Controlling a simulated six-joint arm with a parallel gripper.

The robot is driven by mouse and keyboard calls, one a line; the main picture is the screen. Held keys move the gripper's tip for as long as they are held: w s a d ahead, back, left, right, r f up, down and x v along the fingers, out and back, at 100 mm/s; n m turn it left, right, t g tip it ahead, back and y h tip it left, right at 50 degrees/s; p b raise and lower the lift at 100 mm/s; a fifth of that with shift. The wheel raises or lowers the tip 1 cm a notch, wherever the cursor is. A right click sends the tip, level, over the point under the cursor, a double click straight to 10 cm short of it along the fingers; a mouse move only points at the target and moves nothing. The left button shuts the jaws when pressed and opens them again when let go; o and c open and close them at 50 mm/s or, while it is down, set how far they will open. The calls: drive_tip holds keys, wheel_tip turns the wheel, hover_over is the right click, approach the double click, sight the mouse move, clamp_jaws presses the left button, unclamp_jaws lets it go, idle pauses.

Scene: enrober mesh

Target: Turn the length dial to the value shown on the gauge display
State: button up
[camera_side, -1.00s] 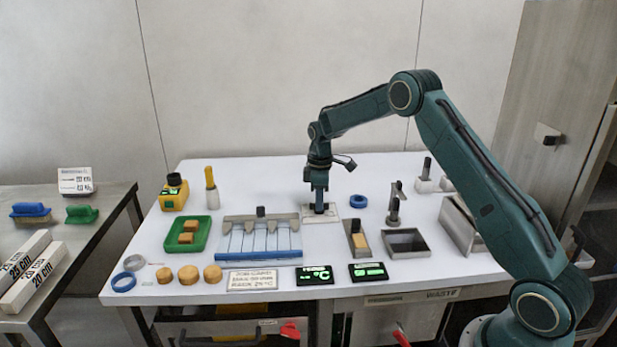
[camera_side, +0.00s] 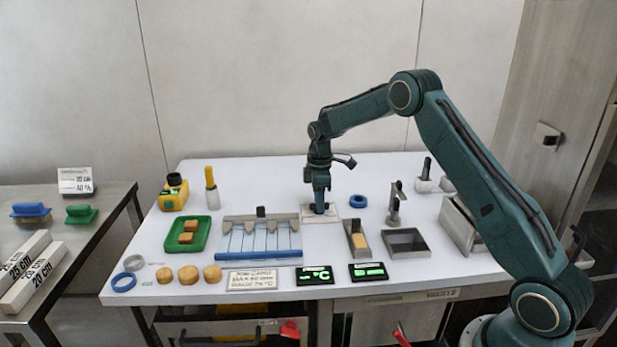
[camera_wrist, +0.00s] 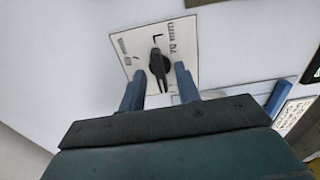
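The length dial is a black pointer knob (camera_wrist: 158,68) on a white plate (camera_wrist: 184,38) with printed marks; one reads like "20 mm". The plate also shows in the side view (camera_side: 306,217), with the knob mostly hidden by my gripper. My gripper (camera_wrist: 159,72) points down at the plate. Its two blue fingers stand on either side of the knob, with gaps visible, so it looks open around it. Two black displays with green characters lie at the table's front: one shows "°C" (camera_side: 315,275), the other (camera_side: 368,271) is too blurred to read. I cannot tell its value.
A slotted rack with a blue front bar (camera_side: 258,254) stands left of the dial plate. A blue ring (camera_side: 358,201) and a metal stand (camera_side: 394,208) are to its right. A narrow tray (camera_side: 357,252) and a square bin (camera_side: 407,243) are in front. The table behind is clear.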

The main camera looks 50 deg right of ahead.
wheel_tip(320, 180, up, 14)
idle(1.0)
drive_tip(key=s+a+r+m+t, duration=0.1)
drive_tip(key=s+a+r+m, duration=0.1)
drive_tip(key=s+a+r, duration=0.5)
drive_tip(key=s+a+r+m+t, duration=0.2)
drive_tip(key=s+a+r, duration=0.3)
drive_tip(key=s, duration=0.5)
drive_tip(key=s+a+f+m+t, duration=0.1)
drive_tip(key=s+a+f+m, duration=0.1)
drive_tip(key=s, duration=0.8)
drive_tip(key=s+a+f+m+t, duration=0.1)
drive_tip(key=s+a+f+m, duration=0.1)
drive_tip(key=s, duration=0.7)
drive_tip(key=shift+s+a+f+m+t, duration=0.15)
drive_tip(key=shift+s+a+m+t, duration=0.2)
drive_tip(key=shift+m, duration=0.25)
